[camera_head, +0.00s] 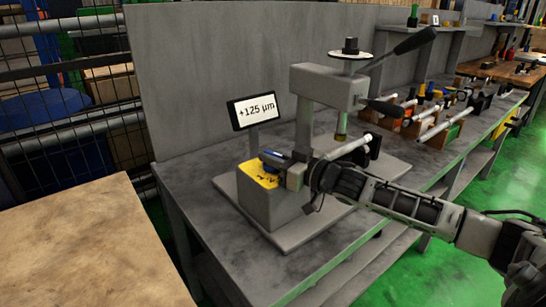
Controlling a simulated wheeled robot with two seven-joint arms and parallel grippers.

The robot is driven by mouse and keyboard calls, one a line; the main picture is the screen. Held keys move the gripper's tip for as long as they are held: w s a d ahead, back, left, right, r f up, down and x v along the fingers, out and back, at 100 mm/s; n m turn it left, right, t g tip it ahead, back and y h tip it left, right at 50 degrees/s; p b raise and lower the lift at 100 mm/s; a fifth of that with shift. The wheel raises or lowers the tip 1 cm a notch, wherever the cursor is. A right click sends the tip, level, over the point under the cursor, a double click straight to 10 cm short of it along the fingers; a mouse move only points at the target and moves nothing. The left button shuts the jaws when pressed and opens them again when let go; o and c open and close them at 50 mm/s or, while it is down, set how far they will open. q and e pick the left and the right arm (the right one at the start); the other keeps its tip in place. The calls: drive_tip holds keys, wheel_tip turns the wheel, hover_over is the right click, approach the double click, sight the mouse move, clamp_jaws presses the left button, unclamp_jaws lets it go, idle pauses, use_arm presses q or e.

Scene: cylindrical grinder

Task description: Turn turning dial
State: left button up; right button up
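A grey block (268,208) with a yellow top (257,177) bearing black marks stands on a grey base plate on the workbench. My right gripper (273,160) comes in from the right, low over this yellow top. Its fingers look small and dark with some blue, and hide any dial under them. I cannot tell whether they touch or hold something. A black knob over a white disc (351,55) tops the grey press-like stand behind, apart from my gripper. A small display (254,111) reads +125 µm. My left gripper is not in view.
The grey stand (327,88) has a long black lever (402,45) reaching up right. Holders with rods (440,125) lie further along the bench. A grey panel (220,70) backs the bench. A brown tabletop (85,245) is at lower left, and a wire fence stands behind it.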

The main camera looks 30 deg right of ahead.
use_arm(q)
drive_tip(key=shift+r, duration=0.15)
use_arm(e)
clamp_jaws()
drive_tip(key=shift+r+m+h+p, duration=0.1)
drive_tip(key=shift+m+h+p, duration=0.4)
drive_tip(key=shift+h+p, duration=0.1)
drive_tip(key=m+t+h+p, duration=0.1)
drive_tip(key=m+h, duration=0.1)
drive_tip(key=h, duration=0.1)
drive_tip(key=shift+a+p, duration=0.1)
drive_tip(key=shift+p, duration=0.2)
drive_tip(key=shift+m+h+p, duration=0.45)
drive_tip(key=shift+m+h, duration=0.55)
drive_tip(key=shift+h, duration=0.7)
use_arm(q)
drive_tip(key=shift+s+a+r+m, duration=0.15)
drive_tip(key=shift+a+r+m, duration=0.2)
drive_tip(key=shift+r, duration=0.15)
use_arm(e)
drive_tip(key=shift+m+h, duration=0.3)
drive_tip(key=shift+h, duration=0.5)
drive_tip(key=o, duration=0.7)
unclamp_jaws()
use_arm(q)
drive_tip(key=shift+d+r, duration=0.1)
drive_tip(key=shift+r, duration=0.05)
use_arm(e)
drive_tip(key=shift+o, duration=0.2)
